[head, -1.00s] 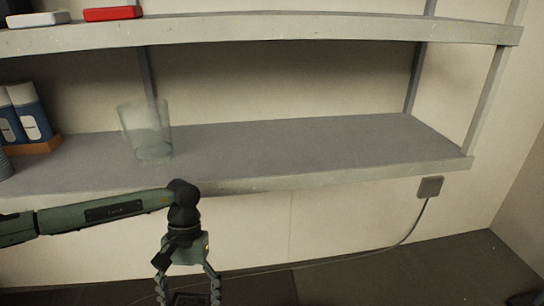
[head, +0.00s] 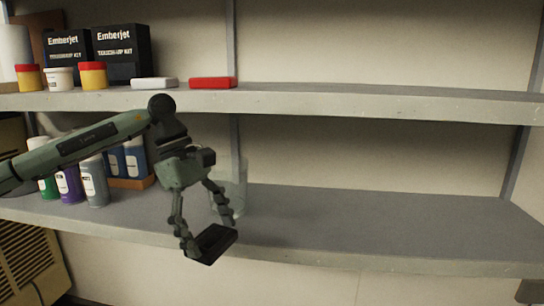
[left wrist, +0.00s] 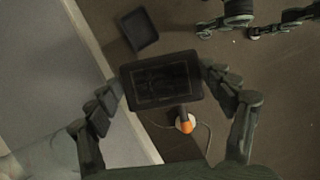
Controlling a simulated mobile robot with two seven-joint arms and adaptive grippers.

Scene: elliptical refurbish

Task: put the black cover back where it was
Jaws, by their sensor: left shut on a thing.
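My left gripper (head: 209,236) is shut on the black cover (head: 212,246), a small flat rectangular piece. It holds the cover tilted in the air in front of the lower shelf's edge. In the left wrist view the cover (left wrist: 162,80) sits between the two fingertips, a raised rim around its recessed face. A second dark square tray-like object (left wrist: 139,29) shows beyond it, over the brown floor. No spot that the cover came from can be made out.
The lower shelf (head: 380,225) is clear to the right. A clear glass (head: 236,185) stands behind my gripper, bottles (head: 93,180) to the left. The upper shelf (head: 350,102) holds boxes (head: 120,52), jars and a red case (head: 213,83). An orange-tipped object (left wrist: 186,125) shows below the cover.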

